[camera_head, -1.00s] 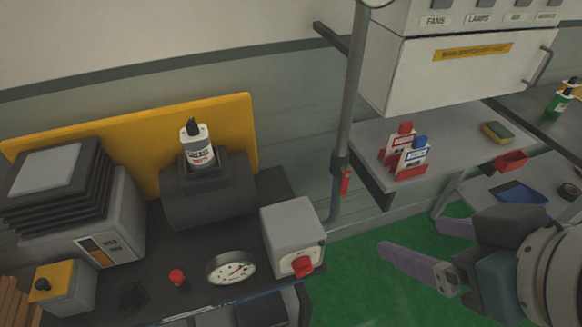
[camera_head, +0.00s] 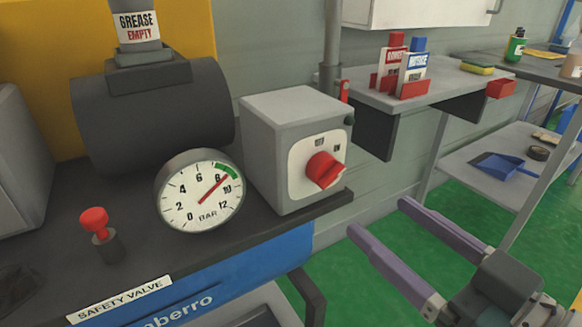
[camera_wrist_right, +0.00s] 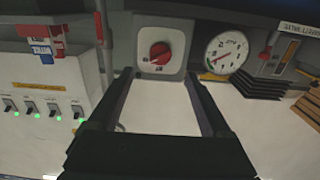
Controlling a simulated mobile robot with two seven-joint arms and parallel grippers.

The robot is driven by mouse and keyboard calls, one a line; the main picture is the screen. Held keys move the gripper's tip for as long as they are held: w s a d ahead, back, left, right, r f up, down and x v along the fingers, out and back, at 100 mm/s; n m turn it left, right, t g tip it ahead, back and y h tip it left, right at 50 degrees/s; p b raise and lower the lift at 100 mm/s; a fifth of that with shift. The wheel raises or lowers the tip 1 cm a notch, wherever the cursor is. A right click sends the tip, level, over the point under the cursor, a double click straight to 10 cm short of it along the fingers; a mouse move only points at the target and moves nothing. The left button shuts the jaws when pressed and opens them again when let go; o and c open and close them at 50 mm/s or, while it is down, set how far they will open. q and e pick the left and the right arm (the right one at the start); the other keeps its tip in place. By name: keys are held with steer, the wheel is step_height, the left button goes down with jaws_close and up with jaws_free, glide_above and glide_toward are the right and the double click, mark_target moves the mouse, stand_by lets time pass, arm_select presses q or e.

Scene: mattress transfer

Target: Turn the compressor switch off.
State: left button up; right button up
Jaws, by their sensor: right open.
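The compressor switch is a red rotary knob (camera_head: 325,170) on a white plate on the front of a grey box (camera_head: 285,150). Labels OFF and ON sit above and right of it; I cannot tell surely which one it points at. The knob also shows in the right wrist view (camera_wrist_right: 160,53), beyond the fingertips. My right gripper (camera_head: 378,217) is open and empty, with purple fingers apart, to the right of and lower than the knob in the head view, not touching it. It also shows in the right wrist view (camera_wrist_right: 157,78). My left gripper is not in view.
A pressure gauge (camera_head: 200,198) stands left of the box, needle near the green band. A red safety valve knob (camera_head: 95,220) is farther left. Green floor (camera_head: 350,280) is clear below the gripper.

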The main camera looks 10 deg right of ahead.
mark_target(334, 180)
steer(key=b+x, duration=0.1)
steer(key=x, duration=0.8)
steer(key=shift+w+a, duration=0.2)
steer(key=shift+w, duration=0.15)
steer(key=shift+c, duration=0.4)
jaws_close()
